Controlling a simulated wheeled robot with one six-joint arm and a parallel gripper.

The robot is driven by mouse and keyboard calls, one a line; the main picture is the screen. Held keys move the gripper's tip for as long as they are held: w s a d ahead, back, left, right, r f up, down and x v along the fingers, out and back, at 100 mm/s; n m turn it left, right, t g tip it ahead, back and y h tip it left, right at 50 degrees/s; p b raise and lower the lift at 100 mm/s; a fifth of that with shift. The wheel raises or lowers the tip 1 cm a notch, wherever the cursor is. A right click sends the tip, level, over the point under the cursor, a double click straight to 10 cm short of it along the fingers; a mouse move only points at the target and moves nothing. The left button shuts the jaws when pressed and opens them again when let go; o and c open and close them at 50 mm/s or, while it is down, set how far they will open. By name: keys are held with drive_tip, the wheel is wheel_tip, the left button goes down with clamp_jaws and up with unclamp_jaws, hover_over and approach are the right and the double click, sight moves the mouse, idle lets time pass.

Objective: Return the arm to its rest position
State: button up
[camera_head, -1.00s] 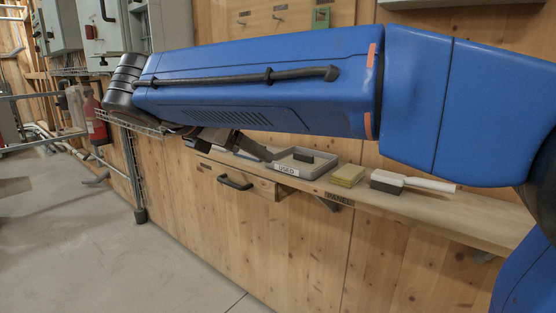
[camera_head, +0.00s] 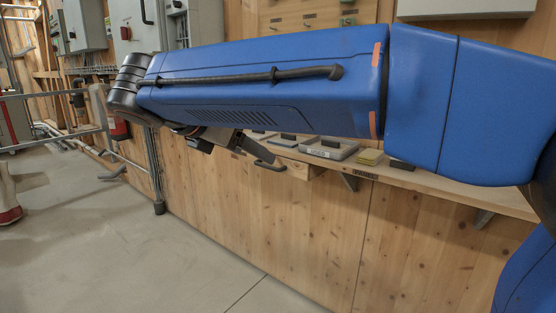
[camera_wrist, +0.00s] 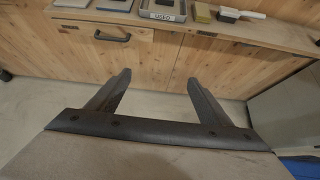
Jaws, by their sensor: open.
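My blue arm stretches across the upper part of the head view, and my gripper (camera_head: 243,147) hangs below its far end, in front of the wooden counter. In the wrist view my gripper (camera_wrist: 158,92) shows two dark fingers spread apart with nothing between them. Bare floor and the counter's wooden front lie beyond the fingertips. In the head view my arm hides part of the counter top and the wall.
The wooden shelf (camera_head: 455,188) carries a grey tray (camera_head: 343,152) and a yellow sponge block (camera_head: 369,157). A drawer handle (camera_wrist: 112,37) sticks out from the counter front. The floor (camera_head: 120,240) in front is clear.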

drive_tip(key=s+d+f+m+g+y, duration=0.15)
drive_tip(key=d+f+m, duration=0.25)
drive_tip(key=d, duration=0.5)
drive_tip(key=s+d+f+m+g, duration=0.15)
drive_tip(key=d+f+m, duration=0.25)
drive_tip(key=d, duration=0.5)
drive_tip(key=s+d+f+m+g+y, duration=0.15)
drive_tip(key=d+f+m, duration=0.25)
drive_tip(key=d, duration=0.4)
drive_tip(key=s+d+f+m+y, duration=0.2)
drive_tip(key=s+d+f+m, duration=0.3)
drive_tip(key=s+f+m, duration=0.3)
drive_tip(key=s+d+f+m+y, duration=0.1)
drive_tip(key=s+d+f+m, duration=0.4)
drive_tip(key=s+f+m, duration=0.3)
drive_tip(key=shift+s+f+t+y, duration=0.15)
drive_tip(key=shift+s+t+y, duration=0.25)
drive_tip(key=shift+s, duration=0.1)
